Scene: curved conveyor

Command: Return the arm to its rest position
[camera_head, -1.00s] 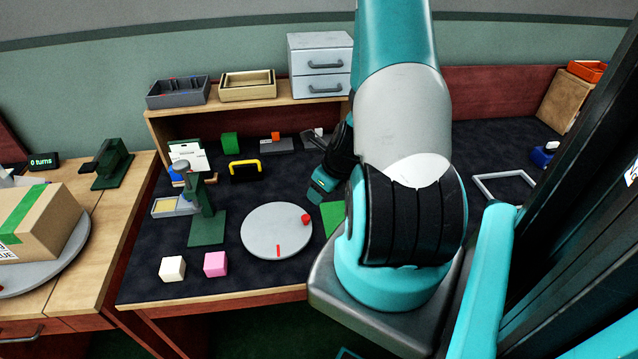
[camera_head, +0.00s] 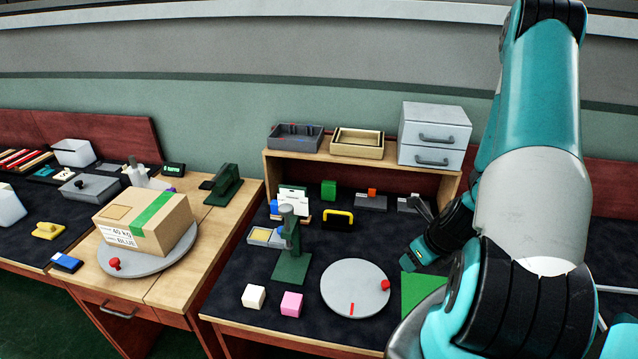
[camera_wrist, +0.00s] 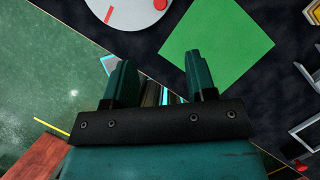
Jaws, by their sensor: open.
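My gripper (camera_wrist: 158,82) is open in the wrist view, its two teal fingers apart with nothing between them. In that view it is beside a green square (camera_wrist: 216,45) on the dark mat. In the head view my gripper (camera_head: 417,258) hangs over the mat, to the right of a grey round turntable (camera_head: 340,285) with a red knob (camera_head: 385,285) and a red mark. The green square (camera_head: 418,290) shows just below it, partly hidden by my arm.
A white cube (camera_head: 254,296), a pink cube (camera_head: 291,304) and a dark green stand (camera_head: 291,265) are left of the turntable. Behind is a wooden shelf (camera_head: 340,160) with trays and grey drawers (camera_head: 434,135). A cardboard box (camera_head: 145,220) sits on another turntable at left.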

